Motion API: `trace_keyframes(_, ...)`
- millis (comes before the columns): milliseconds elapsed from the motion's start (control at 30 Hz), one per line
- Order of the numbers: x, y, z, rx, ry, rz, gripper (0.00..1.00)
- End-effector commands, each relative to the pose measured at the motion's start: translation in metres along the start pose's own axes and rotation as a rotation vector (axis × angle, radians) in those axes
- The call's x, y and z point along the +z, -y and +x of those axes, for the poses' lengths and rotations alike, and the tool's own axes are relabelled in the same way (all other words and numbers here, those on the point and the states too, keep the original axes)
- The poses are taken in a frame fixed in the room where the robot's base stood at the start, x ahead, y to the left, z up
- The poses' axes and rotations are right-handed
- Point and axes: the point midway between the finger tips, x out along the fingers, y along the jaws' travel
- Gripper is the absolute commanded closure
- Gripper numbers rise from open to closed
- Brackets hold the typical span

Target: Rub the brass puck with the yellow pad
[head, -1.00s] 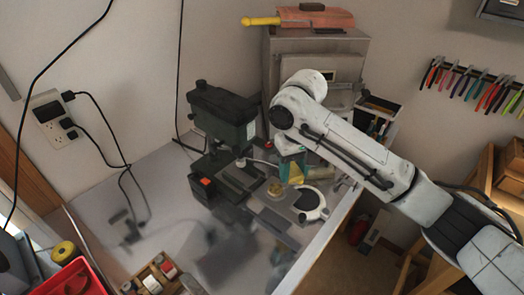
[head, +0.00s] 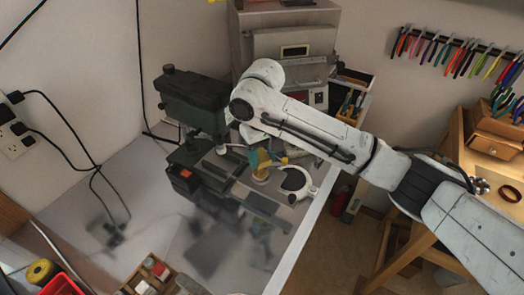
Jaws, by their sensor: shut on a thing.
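The brass puck (head: 261,174) is a small round yellow-gold piece near the middle of the head view, on the flat metal plate in front of the green machine. My gripper (head: 264,152) points down right above it, shut on the yellow pad (head: 254,159). The pad shows as a small tan-yellow patch at the puck's upper edge, partly hidden by the gripper. The two overlap in the picture; I cannot tell whether they touch. My fingertips are small and mostly hidden by the arm.
The dark green machine (head: 193,100) stands close on the left. A grey metal cabinet (head: 285,28) stands behind. The grey bench top (head: 110,190) has free room at left; a wooden tray (head: 150,275) is at the front.

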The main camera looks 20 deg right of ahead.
Motion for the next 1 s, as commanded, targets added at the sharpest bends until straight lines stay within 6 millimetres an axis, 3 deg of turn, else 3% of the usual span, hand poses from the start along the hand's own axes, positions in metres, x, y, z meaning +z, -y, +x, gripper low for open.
trace_keyframes(500,0.0,0.0,0.036,0.0,0.0,0.0,0.83)
trace_keyframes(1000,0.0,-0.001,0.043,0.001,0.0,0.001,0.83)
